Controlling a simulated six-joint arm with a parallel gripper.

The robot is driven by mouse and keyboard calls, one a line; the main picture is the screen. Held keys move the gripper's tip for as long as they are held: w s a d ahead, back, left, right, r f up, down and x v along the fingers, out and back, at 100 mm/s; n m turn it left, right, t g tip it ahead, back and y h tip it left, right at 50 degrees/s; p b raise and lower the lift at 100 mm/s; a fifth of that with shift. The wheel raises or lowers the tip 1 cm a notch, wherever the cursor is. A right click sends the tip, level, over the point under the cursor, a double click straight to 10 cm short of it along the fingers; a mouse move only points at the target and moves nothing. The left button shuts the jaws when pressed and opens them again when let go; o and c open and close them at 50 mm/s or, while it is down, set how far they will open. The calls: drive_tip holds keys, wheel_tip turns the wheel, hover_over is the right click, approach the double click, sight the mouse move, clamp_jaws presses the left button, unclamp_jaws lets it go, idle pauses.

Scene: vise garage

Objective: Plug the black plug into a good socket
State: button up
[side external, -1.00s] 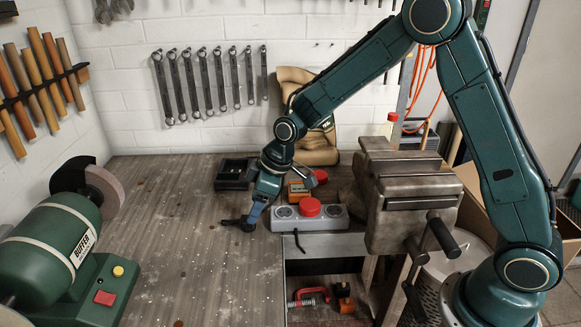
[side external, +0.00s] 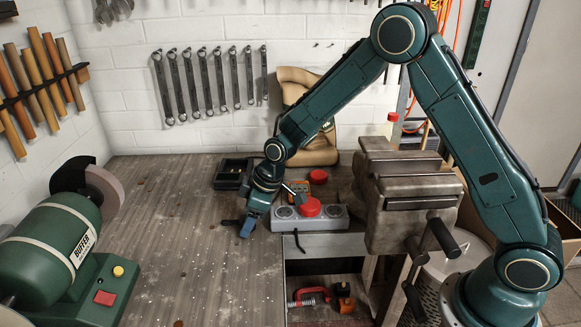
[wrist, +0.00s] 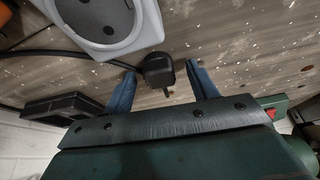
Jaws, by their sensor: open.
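The black plug (wrist: 158,70) lies on the bench, its body between my two blue fingers in the wrist view. My gripper (wrist: 162,82) is open, with a gap on each side of the plug. In the side view my gripper (side external: 247,226) is low over the bench, left of the grey socket strip (side external: 322,223), and mostly hides the plug. The strip has round sockets at its left (side external: 284,212) and right (side external: 334,211), with a red knob-like part (side external: 311,207) between them. One socket (wrist: 97,15) shows partly in the wrist view.
A black cable (wrist: 60,53) runs from the plug past the strip. A black tray (side external: 232,174) and a red-topped item (side external: 318,177) stand behind. The vise (side external: 410,195) is close on the right, the green grinder (side external: 55,240) at left. The bench between is clear.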

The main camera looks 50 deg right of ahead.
drive_tip(key=c, duration=1)
drive_tip(key=shift+r, duration=0.1)
wheel_tip(320, 180, up, 20)
drive_tip(key=shift+f, duration=0.1)
drive_tip(key=shift+d, duration=0.1)
idle(0.6)
drive_tip(key=shift+n, duration=0.5)
drive_tip(key=s+d+f, duration=0.2)
drive_tip(key=f, duration=0.1)
drive_tip(key=s+d+f, duration=0.1)
drive_tip(key=d+f, duration=0.1)
drive_tip(key=f, duration=0.1)
drive_tip(key=s+d+f, duration=0.2)
drive_tip(key=shift+s+d+f, duration=0.3)
drive_tip(key=shift+d+f, duration=0.05)
drive_tip(key=shift+f, duration=0.05)
